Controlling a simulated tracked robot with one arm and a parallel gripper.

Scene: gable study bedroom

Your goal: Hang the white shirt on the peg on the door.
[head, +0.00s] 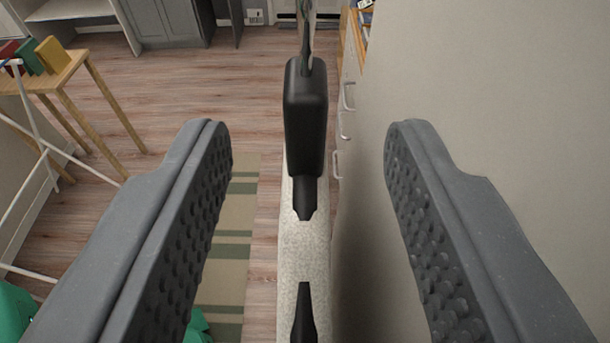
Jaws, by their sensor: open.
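My gripper (305,127) is open, with one grey studded finger at the left and one at the right. No white shirt can be made out, and no peg or door can be told for certain. Between the fingers, a black upright object (305,115) with a narrow lower end shows in front of a pale speckled strip (304,240). I cannot tell what either is, or how far the black object is from the fingers. A second dark pointed piece (303,315) shows at the bottom middle.
At left, a white rack frame (27,105) stands before a wooden table (75,75) with several books. Green cloth (15,315) lies at lower left. A large plain pale surface (480,90) fills the right. Drawers with handles (347,97) stand beyond. Wooden floor (190,90) is open.

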